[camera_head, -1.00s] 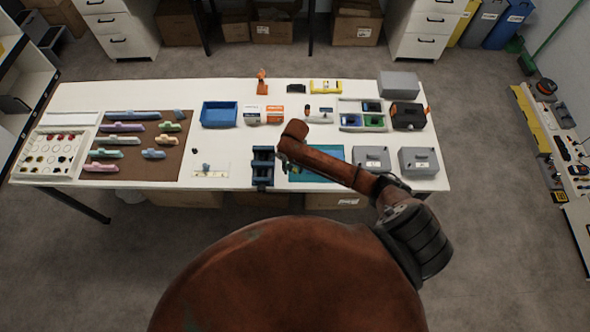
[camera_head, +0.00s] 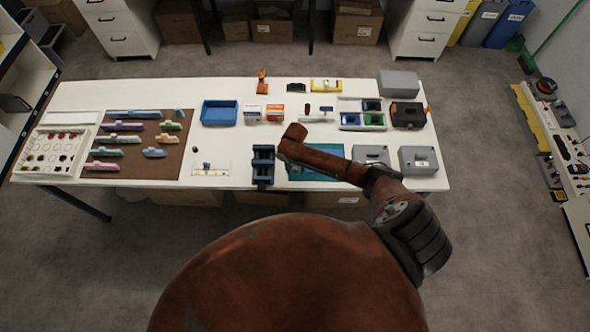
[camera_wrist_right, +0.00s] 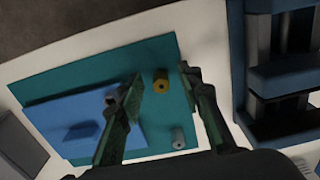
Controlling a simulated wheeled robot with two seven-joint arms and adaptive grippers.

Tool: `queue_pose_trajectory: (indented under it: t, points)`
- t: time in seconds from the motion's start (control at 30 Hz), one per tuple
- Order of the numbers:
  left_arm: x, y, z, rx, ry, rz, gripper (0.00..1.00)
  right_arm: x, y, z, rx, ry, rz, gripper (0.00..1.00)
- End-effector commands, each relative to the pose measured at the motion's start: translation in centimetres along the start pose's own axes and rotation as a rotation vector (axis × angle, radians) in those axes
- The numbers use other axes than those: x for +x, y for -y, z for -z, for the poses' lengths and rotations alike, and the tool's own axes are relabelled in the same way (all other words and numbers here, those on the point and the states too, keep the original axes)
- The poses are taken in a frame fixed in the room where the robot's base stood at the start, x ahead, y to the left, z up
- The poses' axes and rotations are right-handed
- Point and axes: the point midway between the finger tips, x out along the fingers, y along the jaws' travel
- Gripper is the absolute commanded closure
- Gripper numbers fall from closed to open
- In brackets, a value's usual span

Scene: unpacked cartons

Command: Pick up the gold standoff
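The gold standoff (camera_wrist_right: 161,86) is a small yellow-gold cylinder on the teal mat (camera_wrist_right: 155,52) in the right wrist view. My right gripper (camera_wrist_right: 162,78) is open, with its two green fingers on either side of the standoff in that view. Nothing shows between the fingers except the standoff and the mat; the height gap is hard to judge. In the head view, my right arm covers much of the teal mat (camera_head: 328,174), and the standoff cannot be made out there. My left gripper is not in view.
A silver-grey cylinder (camera_wrist_right: 178,138) lies near the right finger. A blue block-like object (camera_wrist_right: 62,118) covers the mat's left part. A dark blue fixture (camera_head: 263,166) stands left of the mat. Grey boxes (camera_head: 418,160) stand to its right.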

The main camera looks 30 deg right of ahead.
Motion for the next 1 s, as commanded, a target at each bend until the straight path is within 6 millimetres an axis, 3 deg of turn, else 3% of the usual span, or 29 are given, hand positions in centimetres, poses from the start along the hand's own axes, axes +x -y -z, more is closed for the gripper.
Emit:
queue_pose_trajectory:
  t: [0.1,0.57,1.0]
  points:
    - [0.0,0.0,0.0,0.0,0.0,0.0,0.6,0.0,0.0,0.0,0.0,0.0,0.001,0.68]
    - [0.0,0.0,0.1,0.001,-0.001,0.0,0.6,-0.1,0.0,0.0,0.0,0.0,0.001,1.0]
    - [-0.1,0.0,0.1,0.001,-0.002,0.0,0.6,-1.1,0.1,0.1,0.0,-0.001,0.004,1.0]
